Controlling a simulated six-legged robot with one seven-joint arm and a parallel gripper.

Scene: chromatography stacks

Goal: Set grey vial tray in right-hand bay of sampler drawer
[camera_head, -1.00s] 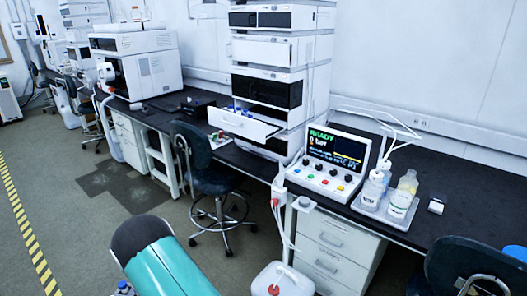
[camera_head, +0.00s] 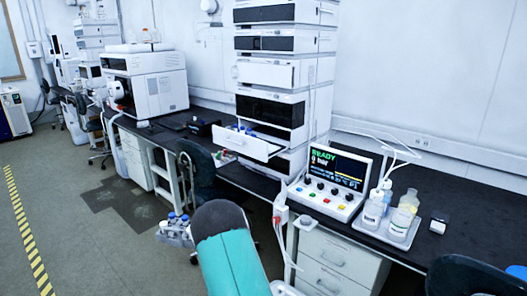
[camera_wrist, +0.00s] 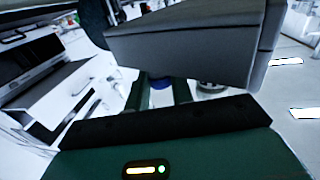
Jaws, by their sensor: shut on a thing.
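The grey vial tray (camera_head: 174,238) with blue-capped vials hangs in the air left of my teal arm, in front of the bench, in the head view. It also fills the upper middle of the wrist view as a grey block (camera_wrist: 190,48). My gripper (camera_wrist: 162,90) is shut on it; the grip itself is partly hidden by the tray. The sampler drawer (camera_head: 250,149) is pulled out of the instrument stack, beyond and above the tray. Blue-capped vials (camera_head: 245,129) stand inside the drawer. The drawer's right-hand bay is too small to read clearly.
A control panel box (camera_head: 330,186) stands on the black bench right of the drawer. Beside it a white tray (camera_head: 397,231) holds several bottles. A dark chair (camera_head: 196,172) stands close behind the held tray. The floor at left is clear.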

